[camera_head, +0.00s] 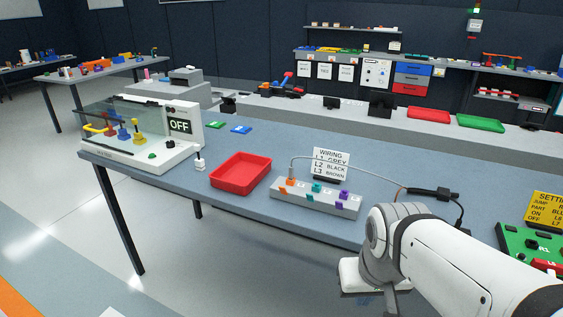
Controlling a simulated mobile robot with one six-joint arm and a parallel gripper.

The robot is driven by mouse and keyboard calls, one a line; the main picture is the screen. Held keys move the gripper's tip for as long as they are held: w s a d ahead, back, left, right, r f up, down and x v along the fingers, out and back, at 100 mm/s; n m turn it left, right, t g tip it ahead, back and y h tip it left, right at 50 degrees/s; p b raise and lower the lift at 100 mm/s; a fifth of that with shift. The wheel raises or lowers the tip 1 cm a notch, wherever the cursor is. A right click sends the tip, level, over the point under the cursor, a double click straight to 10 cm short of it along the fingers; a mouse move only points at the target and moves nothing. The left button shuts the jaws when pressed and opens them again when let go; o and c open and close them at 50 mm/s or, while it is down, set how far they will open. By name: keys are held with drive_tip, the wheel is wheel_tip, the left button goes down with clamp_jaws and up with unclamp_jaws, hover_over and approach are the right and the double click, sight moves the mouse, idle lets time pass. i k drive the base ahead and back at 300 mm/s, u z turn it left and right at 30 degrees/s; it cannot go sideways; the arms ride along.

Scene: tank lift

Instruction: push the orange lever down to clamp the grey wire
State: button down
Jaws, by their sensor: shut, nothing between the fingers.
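A grey terminal block (315,199) stands on the blue-grey table with orange, teal and purple levers along it. The orange lever (283,191) is at its left end; its exact tilt is too small to tell. The grey wire (345,170) arcs from the orange terminal, over the block, to a black cable part (431,194) on the right. Its end at the terminal is too small to make out. My gripper (366,298) is at the bottom, in front of the table edge, right of and apart from the lever. It is shut and empty, partly hidden by my arm.
A wiring sign (331,164) stands just behind the block. A red tray (241,170) lies to its left, with a machine marked OFF (150,132) farther left. A green board (530,248) and yellow sign (546,211) are at the right.

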sight(283, 189)
drive_tip(key=u, duration=0.3)
drive_tip(key=i, duration=1)
drive_tip(key=u, duration=0.05)
